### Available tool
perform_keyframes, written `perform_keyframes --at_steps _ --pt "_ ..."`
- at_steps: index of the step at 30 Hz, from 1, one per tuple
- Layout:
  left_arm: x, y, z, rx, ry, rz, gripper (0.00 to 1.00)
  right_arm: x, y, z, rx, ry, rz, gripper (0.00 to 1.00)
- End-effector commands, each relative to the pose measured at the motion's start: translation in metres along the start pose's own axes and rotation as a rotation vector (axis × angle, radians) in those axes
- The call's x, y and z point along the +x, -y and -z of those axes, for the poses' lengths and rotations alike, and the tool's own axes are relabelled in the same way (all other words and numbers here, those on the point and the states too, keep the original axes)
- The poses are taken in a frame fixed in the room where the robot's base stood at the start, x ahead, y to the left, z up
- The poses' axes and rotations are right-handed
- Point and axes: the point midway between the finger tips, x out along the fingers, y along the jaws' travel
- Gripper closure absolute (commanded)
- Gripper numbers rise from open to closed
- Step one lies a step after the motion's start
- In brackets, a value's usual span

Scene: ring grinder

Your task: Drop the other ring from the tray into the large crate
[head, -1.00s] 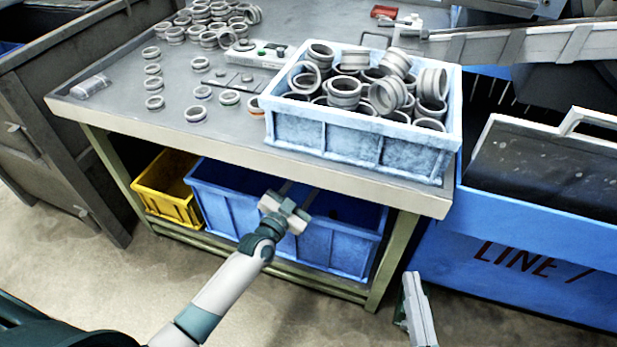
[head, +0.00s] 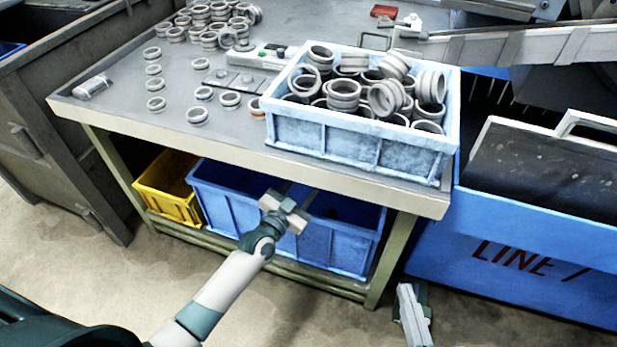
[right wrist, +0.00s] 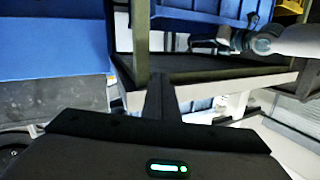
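A large blue crate (head: 225,205) stands on the low shelf under the table, beside a smaller yellow crate (head: 168,188). My left gripper (head: 299,192) is in front of and above the blue crate's opening; its two thin fingers are apart with no ring between them. My right gripper (head: 412,308) is low at the lower right, clear of the table; the right wrist view shows its fingers (right wrist: 161,92) as one dark post, with nothing held. A flat grey tray-like plate (head: 236,80) lies on the table among loose rings. I cannot make out a ring in the blue crate.
A light blue crate (head: 325,133) full of grey rings sits at the table's (head: 130,122) front right corner. Several rings (head: 155,85) stand in rows at left, some with coloured bands. A blue bin marked LINE (head: 520,262) stands right.

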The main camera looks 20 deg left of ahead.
Motion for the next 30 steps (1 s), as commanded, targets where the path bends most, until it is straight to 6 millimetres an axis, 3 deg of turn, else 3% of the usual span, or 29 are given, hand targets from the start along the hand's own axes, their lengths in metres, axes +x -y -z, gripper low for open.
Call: perform_keyframes --at_steps 19,30 --pt "0.000 0.000 0.001 -0.004 0.019 -0.006 0.85 -0.006 -0.008 -0.031 0.015 0.178 -0.015 1.00" --pt "0.000 0.000 0.001 -0.005 0.022 -0.007 0.85 -0.008 -0.009 -0.037 0.017 0.204 -0.017 1.00"
